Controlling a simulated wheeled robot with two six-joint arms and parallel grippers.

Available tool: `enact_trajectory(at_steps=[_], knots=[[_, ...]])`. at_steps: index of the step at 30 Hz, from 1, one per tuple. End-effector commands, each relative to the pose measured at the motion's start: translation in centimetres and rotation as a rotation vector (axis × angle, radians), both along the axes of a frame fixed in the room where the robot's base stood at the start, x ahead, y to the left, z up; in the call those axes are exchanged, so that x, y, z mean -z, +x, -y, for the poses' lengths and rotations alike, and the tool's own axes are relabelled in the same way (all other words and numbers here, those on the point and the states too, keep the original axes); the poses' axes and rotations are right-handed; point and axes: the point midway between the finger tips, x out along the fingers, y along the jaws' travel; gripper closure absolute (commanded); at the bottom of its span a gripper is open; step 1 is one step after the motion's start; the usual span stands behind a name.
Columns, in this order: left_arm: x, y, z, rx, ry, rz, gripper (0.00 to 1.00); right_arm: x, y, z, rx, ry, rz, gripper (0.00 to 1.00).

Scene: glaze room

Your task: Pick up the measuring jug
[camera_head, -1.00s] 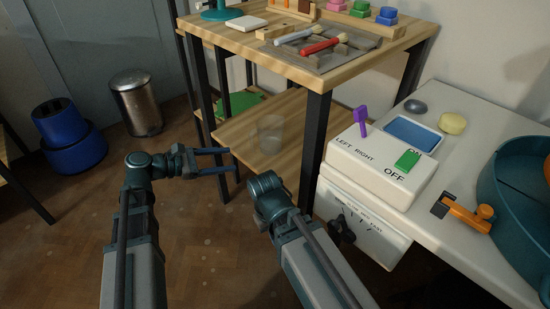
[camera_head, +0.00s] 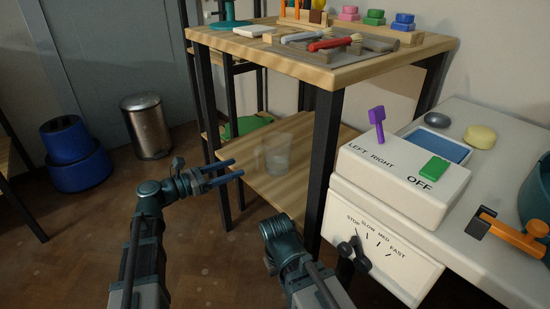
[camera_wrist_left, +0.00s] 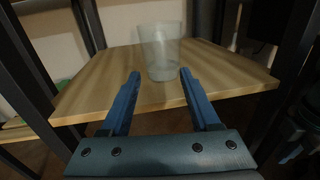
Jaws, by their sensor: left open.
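The measuring jug (camera_head: 277,154) is a clear, see-through vessel standing upright on the lower wooden shelf of the table. It also shows in the left wrist view (camera_wrist_left: 160,50), beyond the fingertips and between their lines. My left gripper (camera_head: 237,168) is open and empty, in front of the shelf and to the left of the jug, pointing towards it. Its two blue fingers show in the left wrist view (camera_wrist_left: 160,75), apart from the jug. My right arm (camera_head: 285,245) shows at the bottom, but its gripper is not visible.
The lower shelf (camera_head: 290,190) lies between black table legs (camera_head: 322,160). The tabletop (camera_head: 330,75) above it holds brushes and blocks. A white machine (camera_head: 400,180) with a control panel stands at the right.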

Motion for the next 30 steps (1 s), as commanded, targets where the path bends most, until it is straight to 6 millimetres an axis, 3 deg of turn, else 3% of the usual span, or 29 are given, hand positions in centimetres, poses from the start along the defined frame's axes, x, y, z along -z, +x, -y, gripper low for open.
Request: enact_trajectory(at_steps=[6, 17, 27, 30], knots=[[0.0, 1.3, 2.6, 0.002, 0.000, 0.001, 0.38, 0.0, 0.0, 0.0, 0.000, 0.000, 0.000, 1.00], [0.0, 1.7, 3.4, 0.001, 0.001, 0.000, 0.38, 0.0, 0.0, 0.0, 0.000, 0.000, 0.000, 1.00], [-0.1, 3.6, 7.4, 0.002, 0.001, 0.000, 0.38, -0.1, 0.0, 0.0, 0.000, 0.000, 0.000, 1.00], [-0.1, 3.8, 7.7, 0.000, 0.001, 0.000, 0.38, -0.1, 0.0, 0.0, 0.000, 0.000, 0.000, 1.00]])
